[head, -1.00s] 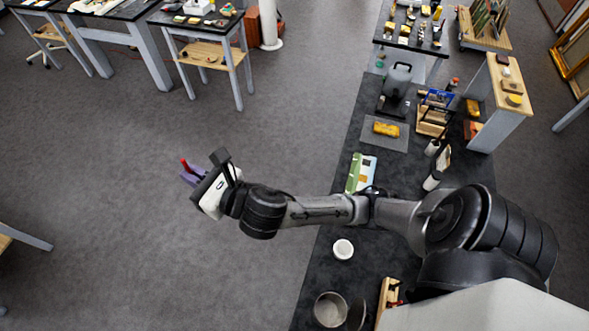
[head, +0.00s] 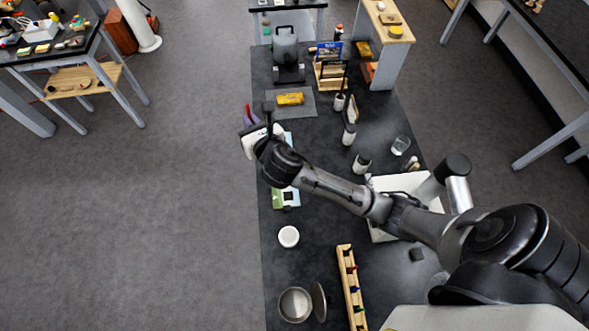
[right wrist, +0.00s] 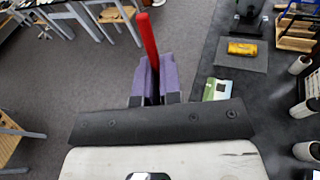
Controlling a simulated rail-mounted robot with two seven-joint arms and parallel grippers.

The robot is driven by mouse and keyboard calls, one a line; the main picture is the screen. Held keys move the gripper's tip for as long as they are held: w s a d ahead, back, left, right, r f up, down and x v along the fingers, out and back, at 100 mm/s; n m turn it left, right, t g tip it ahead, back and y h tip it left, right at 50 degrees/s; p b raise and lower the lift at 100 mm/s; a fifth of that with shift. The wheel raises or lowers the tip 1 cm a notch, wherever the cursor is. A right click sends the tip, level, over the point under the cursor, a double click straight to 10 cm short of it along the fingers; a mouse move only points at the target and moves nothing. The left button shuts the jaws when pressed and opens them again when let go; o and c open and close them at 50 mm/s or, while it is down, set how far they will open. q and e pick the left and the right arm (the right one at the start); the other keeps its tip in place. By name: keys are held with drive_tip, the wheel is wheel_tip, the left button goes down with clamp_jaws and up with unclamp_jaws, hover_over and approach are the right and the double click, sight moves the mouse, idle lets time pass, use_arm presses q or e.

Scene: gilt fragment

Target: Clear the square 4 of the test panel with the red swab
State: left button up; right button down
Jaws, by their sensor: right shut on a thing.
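My right gripper (head: 251,121) is shut on the red swab (head: 248,110), over the left edge of the dark bench. In the right wrist view the swab (right wrist: 148,38) stands out from between the purple fingers (right wrist: 154,82), tilted slightly left. A green and white card (head: 285,197), which may be the test panel, lies flat on the bench, partly hidden by my right gripper and forearm. It also shows in the right wrist view (right wrist: 217,90), right of the fingers and apart from the swab. I cannot read any square numbers. My left gripper is not in view.
A gilt fragment (head: 290,98) lies on a grey mat (head: 306,108) beyond the card. A white jar (head: 289,237), a metal bowl (head: 295,304) and a wooden rack with coloured sticks (head: 345,262) stand nearer. White bottles (head: 349,134) stand right. Open floor lies left.

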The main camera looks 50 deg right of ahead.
drive_tip(key=s+d+f+m+g+h+b, duration=0.1)
drive_tip(key=d+f+m+g+b, duration=0.1)
drive_tip(key=f, duration=1)
drive_tip(key=s+d+f+m+g+h+b, duration=0.1)
drive_tip(key=d+f+m+g+b, duration=0.2)
drive_tip(key=f, duration=0.9)
drive_tip(key=s+d+f+m+g+h+b, duration=0.1)
drive_tip(key=d+f+m+g+b, duration=0.1)
drive_tip(key=f, duration=1.1)
drive_tip(key=shift+s+d+m+h+b, duration=0.2)
drive_tip(key=shift+d+b, duration=0.05)
drive_tip(key=shift+d, duration=0.3)
drive_tip(key=shift+s+d+m+h+b, duration=0.2)
drive_tip(key=shift+d+b, duration=0.05)
drive_tip(key=shift+d, duration=0.25)
drive_tip(key=shift+f, duration=0.2)
drive_tip(key=shift+f+b, duration=0.25)
drive_tip(key=shift+b, duration=0.05)
drive_tip(key=shift+s+a, duration=0.1)
